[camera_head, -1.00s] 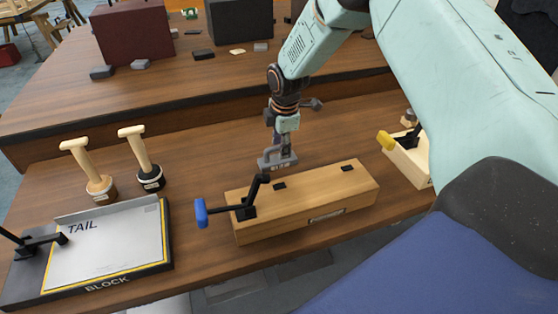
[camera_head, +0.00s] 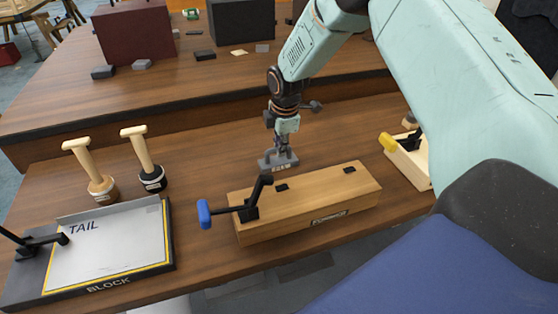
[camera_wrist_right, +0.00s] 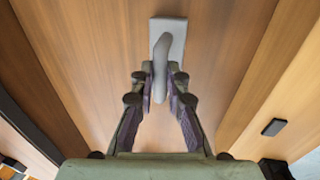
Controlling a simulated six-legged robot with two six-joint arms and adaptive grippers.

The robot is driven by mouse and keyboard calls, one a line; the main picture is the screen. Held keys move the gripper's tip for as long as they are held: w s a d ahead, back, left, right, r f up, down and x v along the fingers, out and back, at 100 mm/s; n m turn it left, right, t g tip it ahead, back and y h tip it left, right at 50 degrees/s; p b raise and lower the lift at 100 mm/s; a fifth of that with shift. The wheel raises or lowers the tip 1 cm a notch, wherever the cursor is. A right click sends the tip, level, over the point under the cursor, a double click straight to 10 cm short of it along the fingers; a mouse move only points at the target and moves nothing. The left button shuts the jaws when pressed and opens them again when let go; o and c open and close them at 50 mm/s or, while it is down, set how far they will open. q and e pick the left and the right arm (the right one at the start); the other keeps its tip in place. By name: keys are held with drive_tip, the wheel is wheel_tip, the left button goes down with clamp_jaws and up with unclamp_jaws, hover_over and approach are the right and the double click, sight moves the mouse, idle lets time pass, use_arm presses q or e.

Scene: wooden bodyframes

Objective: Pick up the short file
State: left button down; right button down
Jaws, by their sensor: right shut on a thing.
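The short file is a small grey plate with a raised grey handle (camera_head: 279,161), at the back edge of the long wooden fixture. In the right wrist view the file's flat grey plate (camera_wrist_right: 177,28) shows beyond the fingers, with its handle running between them. My right gripper (camera_head: 284,148) points down from above and is shut on the handle; its two fingers (camera_wrist_right: 160,76) press the handle from both sides. I cannot tell whether the file touches the table. My left gripper is not in view.
The wooden fixture (camera_head: 320,207) with a blue-handled clamp (camera_head: 204,213) stands just in front. A TAIL/BLOCK board (camera_head: 110,250) and two wooden-handled tools (camera_head: 100,188) are at left. A yellow-handled fixture (camera_head: 410,165) is at right. The table behind the file is mostly clear.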

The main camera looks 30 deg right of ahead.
drive_tip(key=shift+s+d, duration=0.1)
drive_tip(key=shift+s, duration=0.05)
drive_tip(key=shift+r, duration=0.15)
wheel_tip(320, 180, up, 10)
drive_tip(key=p, duration=0.1)
idle(0.6)
drive_tip(key=c, duration=1.9)
unclamp_jaws()
clamp_jaws()
